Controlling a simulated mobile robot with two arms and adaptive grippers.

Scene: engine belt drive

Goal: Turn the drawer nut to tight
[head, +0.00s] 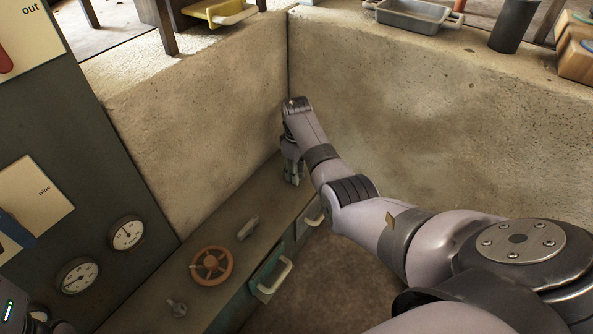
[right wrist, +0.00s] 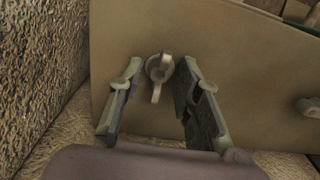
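A wing nut (right wrist: 158,75) with two pale lobes stands out from the tan bench face in the right wrist view; I take it for the drawer nut. My right gripper (right wrist: 156,88) is open, with one finger on each side of the nut. In the head view my right gripper (head: 292,172) points down at the far end of the low bench (head: 205,262), and the nut is hidden there. A part of my left arm shows at the bottom left corner; its fingers cannot be made out.
An orange handwheel (head: 211,266), a grey lever (head: 248,227) and a small knob (head: 177,308) are on the bench. Drawers with pale handles (head: 274,276) are on its front. Concrete walls (head: 360,120) close in the corner behind my right gripper. Gauges (head: 126,233) are on the left panel.

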